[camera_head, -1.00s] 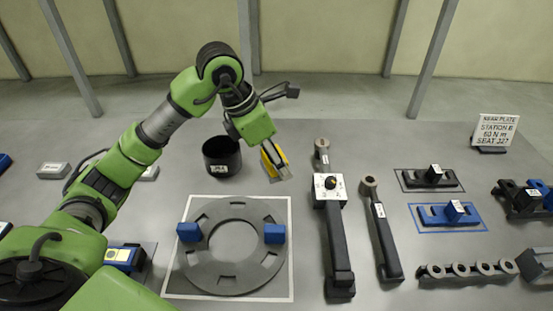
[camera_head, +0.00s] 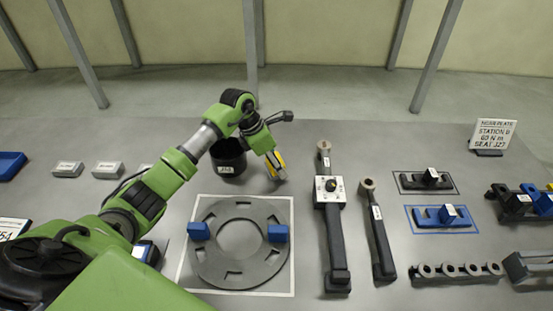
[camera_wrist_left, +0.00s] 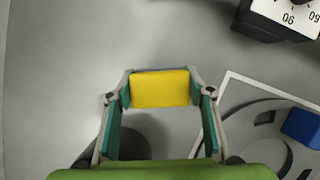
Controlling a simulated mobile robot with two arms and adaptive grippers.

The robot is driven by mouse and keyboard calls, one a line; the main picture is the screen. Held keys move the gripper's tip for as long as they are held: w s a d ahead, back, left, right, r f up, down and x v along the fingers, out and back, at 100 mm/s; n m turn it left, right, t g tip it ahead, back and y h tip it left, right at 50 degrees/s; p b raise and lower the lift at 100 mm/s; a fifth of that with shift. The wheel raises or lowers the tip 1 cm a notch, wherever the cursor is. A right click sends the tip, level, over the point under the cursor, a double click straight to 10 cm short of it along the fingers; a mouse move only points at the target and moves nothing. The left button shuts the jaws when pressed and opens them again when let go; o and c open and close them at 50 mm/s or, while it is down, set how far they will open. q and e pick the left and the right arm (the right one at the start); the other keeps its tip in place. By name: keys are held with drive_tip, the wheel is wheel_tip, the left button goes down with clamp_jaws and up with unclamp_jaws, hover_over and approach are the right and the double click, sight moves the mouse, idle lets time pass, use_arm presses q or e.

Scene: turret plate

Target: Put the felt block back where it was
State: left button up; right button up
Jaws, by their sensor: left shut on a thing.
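The yellow felt block (camera_head: 275,163) is between the fingers of my left gripper (camera_head: 280,172), just right of the black cup on the grey table. In the left wrist view the yellow block (camera_wrist_left: 160,88) sits between the two green-padded fingertips of the left gripper (camera_wrist_left: 164,92), which is shut on it. I cannot tell whether the block touches the table. My right gripper is not in view.
A black labelled cup (camera_head: 229,158) stands left of the gripper. A grey ring plate (camera_head: 215,267) with two blue blocks lies in front. A torque wrench (camera_head: 335,240) and a second wrench (camera_head: 380,235) lie to the right. Small grey blocks (camera_head: 107,170) lie at left.

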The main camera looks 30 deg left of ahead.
use_arm(q)
drive_tip(key=shift+f, duration=0.3)
drive_tip(key=o, duration=0.8)
drive_tip(key=shift+o, duration=1.4)
drive_tip(key=b+v, duration=0.3)
drive_tip(key=v, duration=0.9)
drive_tip(key=shift+r, duration=0.2)
